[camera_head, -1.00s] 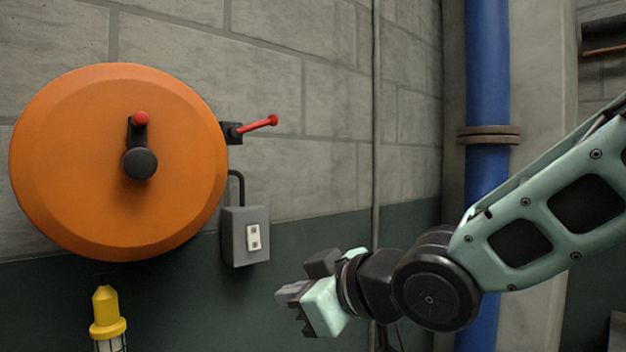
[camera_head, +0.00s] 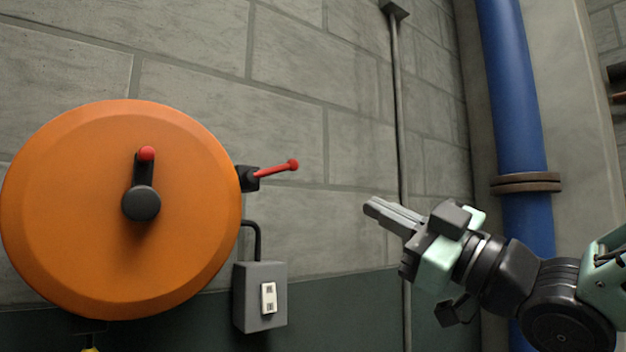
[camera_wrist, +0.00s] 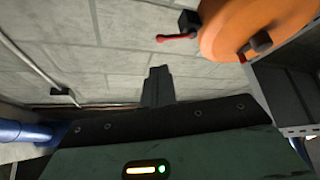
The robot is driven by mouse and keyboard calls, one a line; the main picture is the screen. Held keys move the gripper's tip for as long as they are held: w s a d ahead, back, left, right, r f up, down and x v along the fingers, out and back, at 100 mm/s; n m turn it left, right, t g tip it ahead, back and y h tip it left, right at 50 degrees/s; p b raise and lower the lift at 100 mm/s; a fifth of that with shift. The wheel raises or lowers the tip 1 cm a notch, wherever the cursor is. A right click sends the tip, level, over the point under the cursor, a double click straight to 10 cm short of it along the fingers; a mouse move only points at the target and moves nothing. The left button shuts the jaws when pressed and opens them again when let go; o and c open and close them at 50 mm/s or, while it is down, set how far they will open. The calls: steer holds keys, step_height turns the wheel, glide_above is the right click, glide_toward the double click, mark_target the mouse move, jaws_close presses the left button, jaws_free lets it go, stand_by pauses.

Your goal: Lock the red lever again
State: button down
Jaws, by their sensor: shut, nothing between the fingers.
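The red lever (camera_head: 275,170) sticks out to the right and slightly up from a black block (camera_head: 248,179) at the right edge of the round orange drum (camera_head: 60,210). In the wrist view, the red lever (camera_wrist: 176,37) and the orange drum (camera_wrist: 232,30) show at the upper right. My gripper (camera_head: 372,207) is shut and empty. It is right of the lever and a little lower, clearly apart from it in the picture, with its fingers pointing left. The closed fingers (camera_wrist: 158,74) are in the middle of the wrist view.
A black crank (camera_head: 141,203) with a red knob is on the drum's face. A grey switch box (camera_head: 258,310) is on the wall below the lever. A thin conduit (camera_head: 400,120) and a blue pipe (camera_head: 515,100) run upright behind my arm. The wall between lever and gripper is bare.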

mark_target(297, 168)
steer(key=p+x, duration=0.6)
steer(key=x, duration=0.6)
steer(key=shift+w+a+r, duration=0.2)
steer(key=shift+w+r, duration=0.05)
steer(key=shift+w+a+r+p, duration=0.2)
steer(key=shift+w+a+p, duration=0.25)
steer(key=shift+a+p, duration=0.05)
